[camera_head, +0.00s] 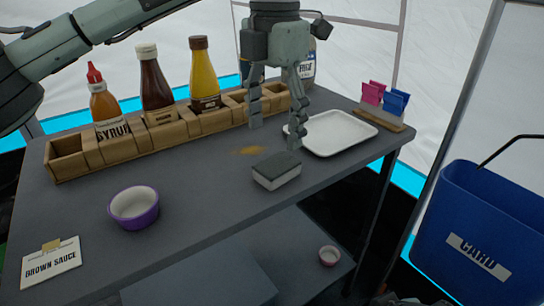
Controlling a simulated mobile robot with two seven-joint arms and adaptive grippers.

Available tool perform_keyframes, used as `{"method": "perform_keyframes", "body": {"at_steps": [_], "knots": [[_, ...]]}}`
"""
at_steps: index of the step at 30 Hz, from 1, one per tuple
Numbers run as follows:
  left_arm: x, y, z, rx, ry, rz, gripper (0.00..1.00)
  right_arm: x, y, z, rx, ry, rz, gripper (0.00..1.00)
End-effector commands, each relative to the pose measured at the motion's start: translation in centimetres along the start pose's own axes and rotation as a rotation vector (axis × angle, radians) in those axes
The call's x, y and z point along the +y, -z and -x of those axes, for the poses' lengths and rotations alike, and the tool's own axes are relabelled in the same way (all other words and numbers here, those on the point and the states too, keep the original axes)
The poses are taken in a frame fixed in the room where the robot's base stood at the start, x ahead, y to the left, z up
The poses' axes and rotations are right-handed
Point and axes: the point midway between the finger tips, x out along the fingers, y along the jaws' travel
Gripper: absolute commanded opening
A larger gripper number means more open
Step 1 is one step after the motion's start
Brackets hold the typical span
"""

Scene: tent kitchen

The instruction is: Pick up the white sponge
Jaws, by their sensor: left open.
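The white sponge (277,177) has a dark grey top and white sides. It lies flat on the grey table, near the front edge. My left gripper (273,139) hangs above and behind it, pointing down, with its fingers apart and nothing between them. The right fingertip shows close to the sponge's far right corner; I cannot tell if it touches. My right gripper is not in view.
A white tray (345,130) lies right of the gripper. A wooden rack (125,143) with sauce bottles runs along the back. A purple bowl (134,214) and a "BROWN SAUCE" card (50,266) lie front left. A blue bin (490,220) hangs at right. A brown stain marks the table.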

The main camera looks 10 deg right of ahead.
Motion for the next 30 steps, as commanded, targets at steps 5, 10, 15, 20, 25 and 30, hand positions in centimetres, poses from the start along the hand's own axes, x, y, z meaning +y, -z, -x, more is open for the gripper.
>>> {"method": "perform_keyframes", "body": {"at_steps": [5, 10, 15, 20, 25, 30], "knots": [[-0.1, 0.0, -2.1, 0.001, 0.002, -0.001, 0.67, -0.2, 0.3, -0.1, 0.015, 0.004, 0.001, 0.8], [-0.1, -0.2, -3.5, 0.002, 0.001, -0.001, 0.67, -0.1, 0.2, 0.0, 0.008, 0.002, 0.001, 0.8], [-0.1, -0.6, -6.1, 0.002, 0.003, 0.0, 0.67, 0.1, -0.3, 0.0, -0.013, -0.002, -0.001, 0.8], [-0.1, -0.6, -7.4, -0.001, 0.0, 0.0, 0.67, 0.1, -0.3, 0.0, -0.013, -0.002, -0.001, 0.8], [0.0, -0.6, -7.3, -0.001, 0.0, 0.0, 0.67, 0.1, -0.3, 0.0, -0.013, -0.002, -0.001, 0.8], [0.0, -0.6, -7.3, -0.001, 0.0, 0.0, 0.46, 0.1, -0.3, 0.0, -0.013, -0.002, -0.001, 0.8]]}}
